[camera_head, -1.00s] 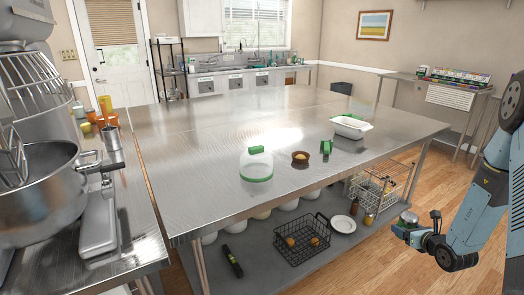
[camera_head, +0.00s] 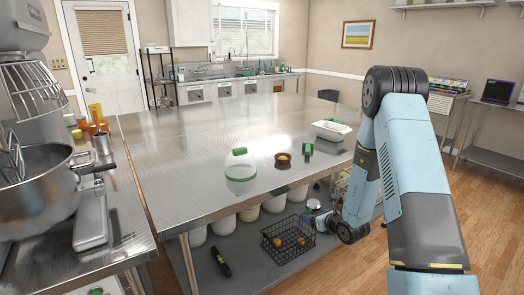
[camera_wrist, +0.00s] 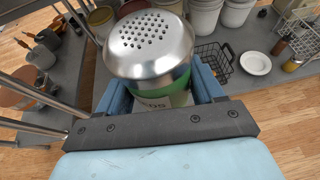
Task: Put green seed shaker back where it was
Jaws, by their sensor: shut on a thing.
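The green seed shaker (camera_wrist: 152,42) has a silver perforated lid and a green band below it. It stands between the blue fingers of my gripper (camera_wrist: 163,92) in the wrist view, which is shut on it. Its lower part is mostly hidden by the gripper. In the head view my gripper (camera_head: 324,216) is small and low, beside the front edge of the steel table (camera_head: 200,206), with the shaker's lid (camera_head: 313,204) showing at it. My arm covers part of the table's right end.
On the lower shelf are a black wire basket (camera_head: 287,241) and several white tubs (camera_head: 222,222).

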